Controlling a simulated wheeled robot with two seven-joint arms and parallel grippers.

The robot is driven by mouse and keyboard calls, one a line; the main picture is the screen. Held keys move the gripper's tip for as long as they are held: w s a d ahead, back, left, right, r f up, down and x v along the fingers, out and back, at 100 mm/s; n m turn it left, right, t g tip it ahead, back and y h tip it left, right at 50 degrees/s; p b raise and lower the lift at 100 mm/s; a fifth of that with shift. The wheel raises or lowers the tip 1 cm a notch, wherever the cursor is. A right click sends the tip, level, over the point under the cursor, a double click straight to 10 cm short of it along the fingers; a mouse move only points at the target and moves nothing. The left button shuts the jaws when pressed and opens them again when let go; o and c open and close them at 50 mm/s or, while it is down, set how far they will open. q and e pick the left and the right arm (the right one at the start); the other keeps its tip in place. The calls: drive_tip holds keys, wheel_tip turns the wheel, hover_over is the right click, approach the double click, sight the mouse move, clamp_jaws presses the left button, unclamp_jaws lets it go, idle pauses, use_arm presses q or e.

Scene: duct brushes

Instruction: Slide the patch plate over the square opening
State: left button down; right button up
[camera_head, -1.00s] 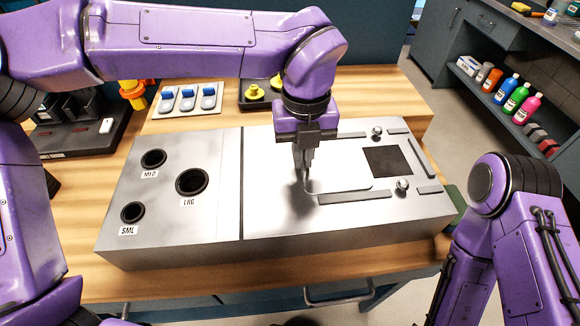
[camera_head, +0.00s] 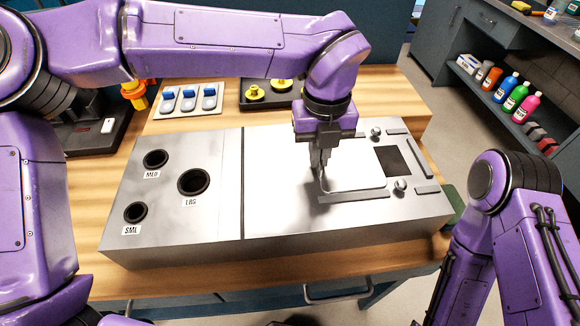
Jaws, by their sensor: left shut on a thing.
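The patch plate (camera_head: 358,176) is a thin bright metal plate lying flat on the silver duct box, between two guide rails. My left gripper (camera_head: 322,170) points down and is shut on the patch plate at its left end; the fingers partly hide the grip. The square opening (camera_head: 402,162) is a dark square to the right of the plate. The plate's right edge overlaps the left part of the opening, and the rest shows dark. My right arm shows at the right, but its gripper is outside the view.
Two round knobs (camera_head: 401,185) stand beside the rails, and a raised stop bar (camera_head: 419,158) lies right of the opening. Three round holes, including the large one (camera_head: 193,182), are on the box's left panel. Yellow parts on a dark tray (camera_head: 268,92) stand behind the box.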

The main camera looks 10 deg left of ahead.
sight(356, 162)
use_arm(q)
drive_tip(key=shift+w+d, duration=0.2)
drive_tip(key=shift+d, duration=0.45)
drive_tip(key=shift+d, duration=0.1)
drive_tip(key=shift+w+d+p, duration=0.2)
drive_tip(key=shift+d+p, duration=0.2)
drive_tip(key=shift+d, duration=0.3)
drive_tip(key=shift+w+d+p, duration=0.2)
drive_tip(key=shift+d+p, duration=0.2)
drive_tip(key=shift+d, duration=0.25)
drive_tip(key=shift+d, duration=0.2)
drive_tip(key=shift+w+d+p, duration=0.2)
drive_tip(key=shift+d+p, duration=0.2)
drive_tip(key=shift+d, duration=0.25)
drive_tip(key=shift+w+d+p, duration=0.2)
drive_tip(key=shift+d+p, duration=0.2)
drive_tip(key=shift+d, duration=0.2)
